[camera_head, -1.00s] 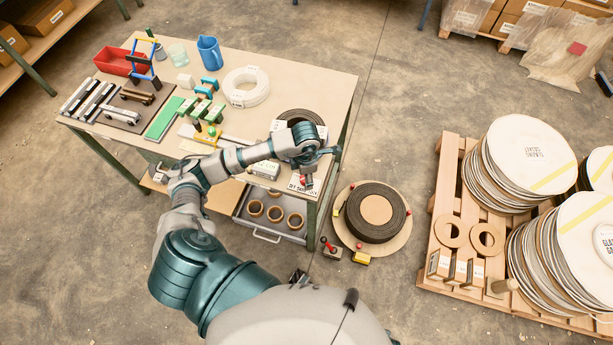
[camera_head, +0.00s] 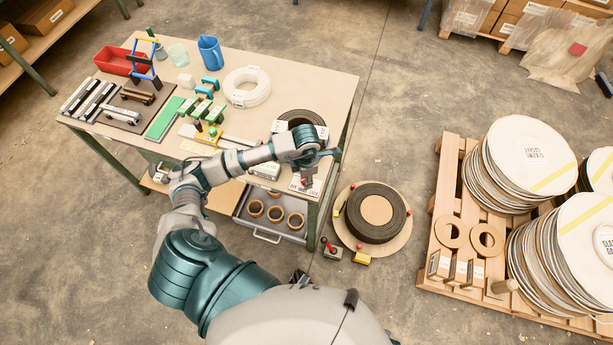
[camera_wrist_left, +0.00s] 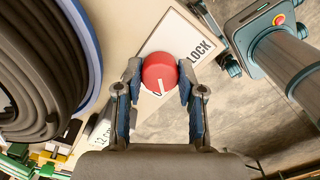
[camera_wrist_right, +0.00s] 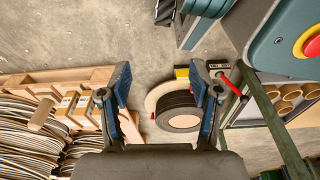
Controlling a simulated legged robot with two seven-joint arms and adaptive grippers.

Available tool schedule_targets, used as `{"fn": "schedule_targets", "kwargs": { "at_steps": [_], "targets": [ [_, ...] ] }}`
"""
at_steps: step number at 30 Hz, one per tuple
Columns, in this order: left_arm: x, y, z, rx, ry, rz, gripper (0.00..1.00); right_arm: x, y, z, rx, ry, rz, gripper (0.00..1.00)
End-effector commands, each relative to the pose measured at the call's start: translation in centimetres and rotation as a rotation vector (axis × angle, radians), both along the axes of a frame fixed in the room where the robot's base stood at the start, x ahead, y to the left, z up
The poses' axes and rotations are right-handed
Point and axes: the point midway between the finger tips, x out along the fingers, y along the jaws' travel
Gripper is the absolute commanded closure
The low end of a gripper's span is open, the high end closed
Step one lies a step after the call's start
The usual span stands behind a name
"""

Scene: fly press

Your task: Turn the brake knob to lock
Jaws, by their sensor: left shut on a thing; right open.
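The red brake knob (camera_wrist_left: 159,72) is round with a white pointer line on its face, seen in the left wrist view. It sits on a white plate (camera_wrist_left: 180,38) with the word LOCK to the right of the knob; the pointer line aims down the picture, not at that word. My left gripper (camera_wrist_left: 159,82) has its fingers on either side of the knob and is shut on it. In the head view my left gripper (camera_head: 307,176) is at the table's front right corner. My right gripper (camera_wrist_right: 160,82) is open and empty above the floor.
The table (camera_head: 310,82) carries a black coil (camera_head: 302,118), a white coil (camera_head: 246,88) and tools. Below is an open drawer with rings (camera_head: 270,229). A dark reel (camera_head: 376,212) lies on the floor, near a red-handled lever (camera_head: 328,246). A loaded pallet (camera_head: 447,200) stands right.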

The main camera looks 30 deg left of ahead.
Motion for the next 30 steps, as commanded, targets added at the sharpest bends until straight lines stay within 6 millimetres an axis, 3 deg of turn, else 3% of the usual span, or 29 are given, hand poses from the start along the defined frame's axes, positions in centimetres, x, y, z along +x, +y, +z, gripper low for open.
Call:
{"fn": "schedule_targets", "kwargs": {
  "at_steps": [13, 30],
  "targets": [
    [0.1, 0.2, 0.1, 0.004, 0.0, 0.312, 0.96, -1.5, 0.0, -1.2, 0.002, 0.009, 0.003, 0.36],
    [0.1, 0.2, 0.1, 0.006, 0.001, 0.856, 0.96, -5.8, -1.0, -3.2, -0.005, 0.032, 0.01, 0.36]
  ]
}}
